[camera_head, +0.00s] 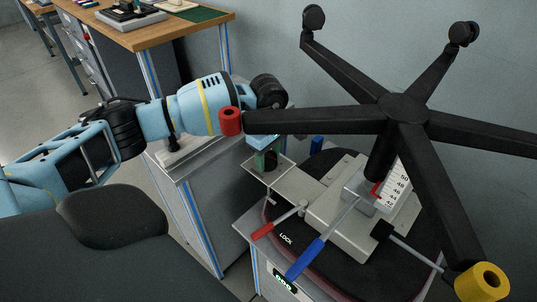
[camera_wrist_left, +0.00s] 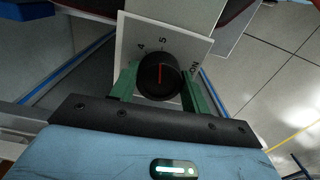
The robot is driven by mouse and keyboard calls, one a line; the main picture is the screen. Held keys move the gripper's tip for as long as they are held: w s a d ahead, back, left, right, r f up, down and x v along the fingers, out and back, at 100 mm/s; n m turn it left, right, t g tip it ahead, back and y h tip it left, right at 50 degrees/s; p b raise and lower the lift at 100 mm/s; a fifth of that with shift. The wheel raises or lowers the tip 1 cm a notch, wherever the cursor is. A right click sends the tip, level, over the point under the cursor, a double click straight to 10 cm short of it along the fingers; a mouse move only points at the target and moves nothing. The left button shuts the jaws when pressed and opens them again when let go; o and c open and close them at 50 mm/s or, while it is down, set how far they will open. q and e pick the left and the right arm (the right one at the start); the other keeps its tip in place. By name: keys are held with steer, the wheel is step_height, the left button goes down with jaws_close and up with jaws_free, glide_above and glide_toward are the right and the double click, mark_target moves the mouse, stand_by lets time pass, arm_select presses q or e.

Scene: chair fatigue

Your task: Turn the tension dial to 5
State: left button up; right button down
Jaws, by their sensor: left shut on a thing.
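The tension dial (camera_wrist_left: 160,77) is a round black knob with a red pointer line, mounted on a pale plate (camera_wrist_left: 127,42). The plate carries the marks 4 and 5 and sideways letters at the right. The red line points up the picture, roughly toward the 5. My left gripper (camera_wrist_left: 160,88) has green fingers on either side of the knob and is shut on it. In the head view, the left gripper (camera_head: 265,160) reaches down to the small plate (camera_head: 255,166) at the mechanism's left corner; it and the arm mostly hide the dial. My right gripper is not in view.
The upturned chair's black star base (camera_head: 405,108) spreads above the mechanism, one leg with a red cap (camera_head: 230,121) close to my left arm. A red lever (camera_head: 276,222) and a blue lever (camera_head: 310,255) stick out near the dial. A wooden workbench (camera_head: 160,32) stands behind left.

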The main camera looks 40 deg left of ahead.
mark_target(268, 157)
arm_select(q)
steer(key=shift+m, duration=0.4)
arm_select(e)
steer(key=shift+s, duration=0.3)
arm_select(q)
steer(key=o, duration=1)
steer(key=shift+r, duration=4)
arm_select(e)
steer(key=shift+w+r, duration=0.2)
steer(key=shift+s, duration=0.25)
arm_select(q)
steer(key=shift+f, duration=0.1)
